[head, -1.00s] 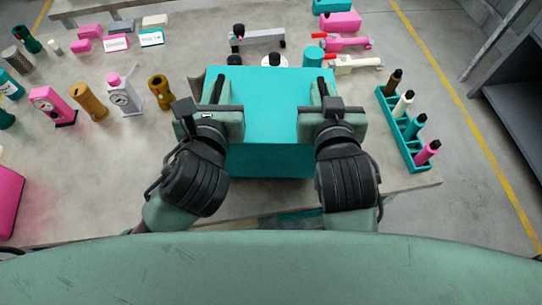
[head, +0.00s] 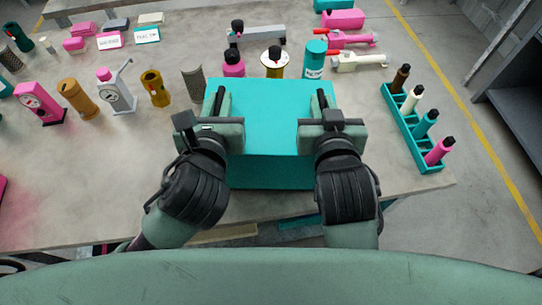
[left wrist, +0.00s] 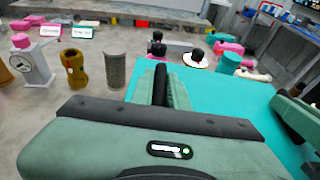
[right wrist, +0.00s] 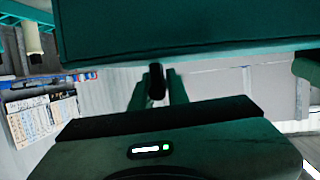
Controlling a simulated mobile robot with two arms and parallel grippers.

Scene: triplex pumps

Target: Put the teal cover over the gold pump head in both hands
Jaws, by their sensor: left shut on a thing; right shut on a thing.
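The teal cover (head: 270,115) is a large box in the middle of the head view, held level between my two grippers. My left gripper (head: 218,104) is shut on its left side and my right gripper (head: 325,104) on its right side. The cover's top also shows in the left wrist view (left wrist: 225,110), and a dark teal face of it fills the top of the right wrist view (right wrist: 180,30). A gold-rimmed white disc with a black knob (head: 273,65) stands just behind the cover. I cannot tell whether it belongs to the gold pump head. What lies under the cover is hidden.
A teal rack (head: 400,122) with several bottles stands to the right. A mesh cylinder (head: 192,83), a brass fitting (head: 154,89) and a white gauge (head: 117,92) stand to the left. A pink part (head: 234,64) and a teal canister (head: 314,60) stand behind.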

